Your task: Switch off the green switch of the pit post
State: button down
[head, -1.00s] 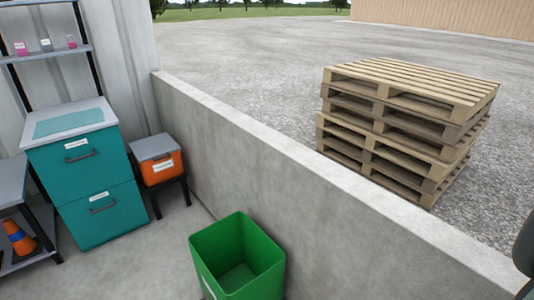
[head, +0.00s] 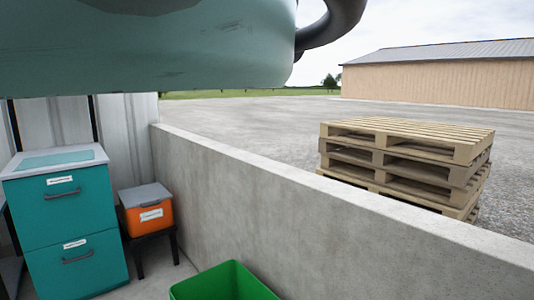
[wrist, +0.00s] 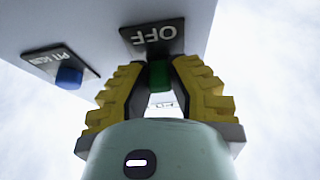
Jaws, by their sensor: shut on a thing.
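In the wrist view, the green switch (wrist: 159,74) sits below a dark plate marked OFF (wrist: 153,36), which appears upside down. My gripper (wrist: 159,88) has its yellow and black fingers on both sides of the green switch and is shut on it. The fingers partly hide the switch, so its exact setting is hard to tell. The plate is on the pale face of the post (wrist: 100,25). The head view does not show the switch or my gripper.
A blue switch (wrist: 69,77) with its own dark label plate is on the same face, left of my gripper. In the head view are a teal cabinet (head: 70,215), an orange box (head: 148,217), a green bin (head: 228,283), a concrete wall (head: 290,210) and stacked pallets (head: 405,160).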

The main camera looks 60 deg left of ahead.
jog(key=shift+f+b, duration=0.25)
jog(key=shift+b, duration=0.9)
jog(key=shift+r+h, duration=0.25)
jog(key=shift+h, duration=0.05)
jog(key=c, duration=0.9)
grip_release()
jog(key=shift+d, duration=0.1)
jog(key=shift+o, duration=0.2)
jog(key=shift+w, duration=0.1)
jog(key=v, duration=1.2)
